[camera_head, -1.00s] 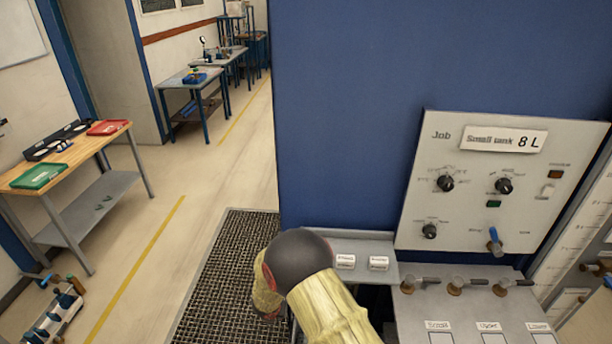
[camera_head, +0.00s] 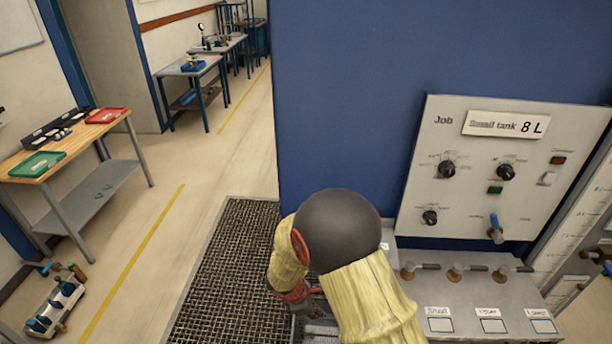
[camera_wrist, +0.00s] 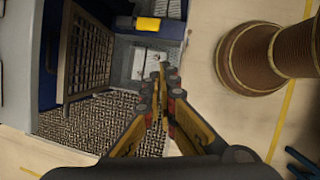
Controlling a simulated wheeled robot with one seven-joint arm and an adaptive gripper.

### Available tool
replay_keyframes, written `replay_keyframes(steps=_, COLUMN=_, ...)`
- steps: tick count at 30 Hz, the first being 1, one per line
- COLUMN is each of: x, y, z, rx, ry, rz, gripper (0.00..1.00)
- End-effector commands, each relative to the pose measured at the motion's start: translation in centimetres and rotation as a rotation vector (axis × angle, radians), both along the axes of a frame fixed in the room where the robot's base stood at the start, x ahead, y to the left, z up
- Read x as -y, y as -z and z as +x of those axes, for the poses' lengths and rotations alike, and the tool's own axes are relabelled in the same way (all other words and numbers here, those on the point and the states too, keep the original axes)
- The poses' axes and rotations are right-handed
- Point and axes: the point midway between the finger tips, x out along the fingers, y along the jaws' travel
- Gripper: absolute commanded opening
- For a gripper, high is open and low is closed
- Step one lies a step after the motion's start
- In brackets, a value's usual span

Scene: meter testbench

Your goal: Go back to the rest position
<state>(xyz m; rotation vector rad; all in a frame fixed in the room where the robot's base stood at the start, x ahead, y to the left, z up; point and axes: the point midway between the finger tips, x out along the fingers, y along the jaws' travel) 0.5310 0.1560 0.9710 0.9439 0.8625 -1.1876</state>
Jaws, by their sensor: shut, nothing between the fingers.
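My gripper (camera_wrist: 163,75) points away from the wrist in the wrist view, its dark and yellow fingers closed together with nothing between them. Its tips appear in front of a small grey shelf with white labels, apart from it as far as I can tell. In the head view my bent arm, with a yellow sleeve and dark round joint cap, fills the lower middle.
The job panel (camera_head: 470,200) reads "Small tank 8 L". Several valves, including one (camera_head: 455,272), stand on the grey bench (camera_head: 400,305) below it. A floor grate (camera_head: 235,275) lies left of my arm.

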Motion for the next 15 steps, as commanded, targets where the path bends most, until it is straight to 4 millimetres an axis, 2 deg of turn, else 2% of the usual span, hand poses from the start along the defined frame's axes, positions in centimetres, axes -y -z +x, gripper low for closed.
replay_keyframes(steps=1, x=1.1, y=-1.7, z=-0.7, rx=0.024, ry=0.100, rz=0.018, gripper=0.00)
replay_keyframes(steps=6, x=4.2, y=-6.9, z=-4.0, rx=0.083, ry=0.441, rz=0.078, gripper=0.00)
replay_keyframes(steps=15, x=8.1, y=-14.0, z=-10.6, rx=0.161, ry=0.930, rz=0.221, gripper=0.00)
